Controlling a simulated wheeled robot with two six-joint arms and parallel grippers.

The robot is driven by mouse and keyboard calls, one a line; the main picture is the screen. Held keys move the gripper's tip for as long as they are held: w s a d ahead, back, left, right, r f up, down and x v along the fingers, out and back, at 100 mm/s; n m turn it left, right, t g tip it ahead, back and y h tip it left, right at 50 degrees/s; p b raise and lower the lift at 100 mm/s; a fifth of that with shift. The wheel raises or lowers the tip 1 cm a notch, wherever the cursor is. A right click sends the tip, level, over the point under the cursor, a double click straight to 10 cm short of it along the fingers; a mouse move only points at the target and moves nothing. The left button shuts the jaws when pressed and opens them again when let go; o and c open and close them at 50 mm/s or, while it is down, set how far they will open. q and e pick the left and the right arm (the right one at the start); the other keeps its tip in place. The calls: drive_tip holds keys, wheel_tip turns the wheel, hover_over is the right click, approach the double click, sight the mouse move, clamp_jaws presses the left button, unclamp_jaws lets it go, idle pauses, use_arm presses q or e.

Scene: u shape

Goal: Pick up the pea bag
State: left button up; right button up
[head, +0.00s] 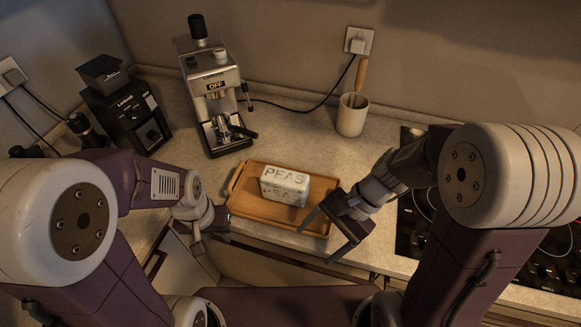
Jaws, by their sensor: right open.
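The pea bag (285,185) is a pale block-shaped pack with "PEAS" printed on it. My left gripper (207,240) is at the front left of the tray, by the counter's front edge, away from the bag. Its fingers are small and partly hidden, so its opening is unclear.
An espresso machine (212,85) stands behind the tray, with a black coffee grinder (127,115) to its left. A white crock (352,115) with a wooden utensil stands behind right. A black cooktop (415,215) lies to the right.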

drive_tip(key=w+a+r+m+t+y, duration=0.1)
drive_tip(key=w+a+r+m+y, duration=0.3)
drive_tip(key=m, duration=0.1)
drive_tip(key=m+t+y+p, duration=0.25)
drive_tip(key=m+t, duration=0.25)
drive_tip(key=m, duration=0.3)
approach(285, 178)
wheel_tip(285, 178, down, 2)
drive_tip(key=w, duration=0.2)
drive_tip(key=shift+n+y, duration=0.3)
drive_tip(key=shift+y, duration=0.15)
drive_tip(key=a, duration=0.2)
drive_tip(key=a+f, duration=0.1)
drive_tip(key=a, duration=0.1)
drive_tip(key=shift+w+a+f, duration=0.2)
drive_tip(key=shift+w+a, duration=0.05)
drive_tip(key=x, duration=0.4)
drive_tip(key=shift+s+f, duration=0.15)
drive_tip(key=shift+a+f, duration=0.2)
drive_tip(key=shift+a, duration=0.25)
drive_tip(key=shift+d, duration=0.15)
drive_tip(key=c, duration=0.8)
use_arm(q)
drive_tip(key=r, duration=0.1)
drive_tip(key=s+r, duration=0.1)
drive_tip(key=r, duration=0.1)
drive_tip(key=shift+d+r, duration=0.1)
drive_tip(key=shift+r, duration=0.15)
use_arm(e)
clamp_jaws()
